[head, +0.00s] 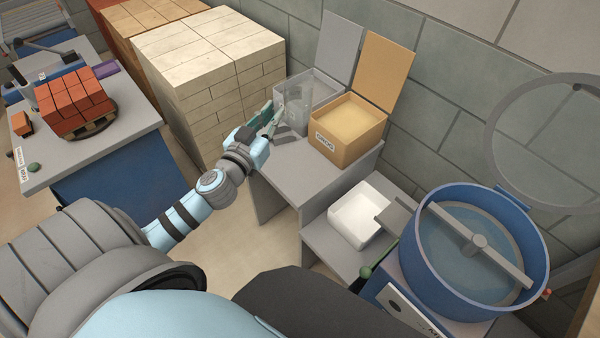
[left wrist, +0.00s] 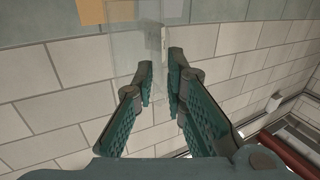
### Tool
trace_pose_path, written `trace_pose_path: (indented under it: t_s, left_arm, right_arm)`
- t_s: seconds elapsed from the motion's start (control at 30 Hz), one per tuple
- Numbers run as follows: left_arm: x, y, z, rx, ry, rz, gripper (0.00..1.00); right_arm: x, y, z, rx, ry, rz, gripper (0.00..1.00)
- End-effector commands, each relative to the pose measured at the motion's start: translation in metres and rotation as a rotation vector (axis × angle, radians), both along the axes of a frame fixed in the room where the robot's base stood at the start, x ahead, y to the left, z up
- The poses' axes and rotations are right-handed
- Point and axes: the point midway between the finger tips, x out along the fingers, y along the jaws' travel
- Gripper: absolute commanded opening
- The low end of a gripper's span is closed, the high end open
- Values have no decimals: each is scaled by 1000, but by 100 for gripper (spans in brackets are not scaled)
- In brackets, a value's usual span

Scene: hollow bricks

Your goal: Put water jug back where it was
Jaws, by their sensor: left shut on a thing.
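The water jug (head: 293,97) is clear and see-through. In the head view it is at the grey stand's left end, in front of the grey bin. My left gripper (head: 272,121) is shut on its near side. In the left wrist view the clear jug (left wrist: 150,38) shows faintly between and beyond the green fingers (left wrist: 160,80). I cannot tell whether its base touches the stand (head: 338,167). My right gripper is not in view.
A tan open-lidded bin (head: 345,145) stands right of the jug, beside a grey open-lidded bin (head: 325,90). A white tub (head: 360,215) sits on a lower shelf, and a blue mixer (head: 410,265) is at right. Stacked pale blocks (head: 200,100) stand close left of the gripper.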

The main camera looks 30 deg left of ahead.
Motion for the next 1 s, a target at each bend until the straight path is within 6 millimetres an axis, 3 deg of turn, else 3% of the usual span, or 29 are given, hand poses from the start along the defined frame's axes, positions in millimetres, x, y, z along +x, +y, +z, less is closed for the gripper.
trace_pose_path:
  t_s: [0.03,0.2,0.47,0.7,0.8,1.0]
  left_arm:
    - [0,0,-15,-1,-1,-1,0]
    - [1,-1,-46,-2,0,-2,0]
    - [2,-1,-88,-2,0,-2,0]
    - [2,-2,-186,-2,1,-3,0]
    - [2,-2,-212,-1,0,-4,0]
    - [2,-2,-233,-1,-1,-4,0]
  right_arm:
    - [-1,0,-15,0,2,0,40]
    - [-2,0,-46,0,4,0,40]
    - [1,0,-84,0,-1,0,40]
    - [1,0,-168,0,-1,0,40]
    - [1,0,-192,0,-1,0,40]
    - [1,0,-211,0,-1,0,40]
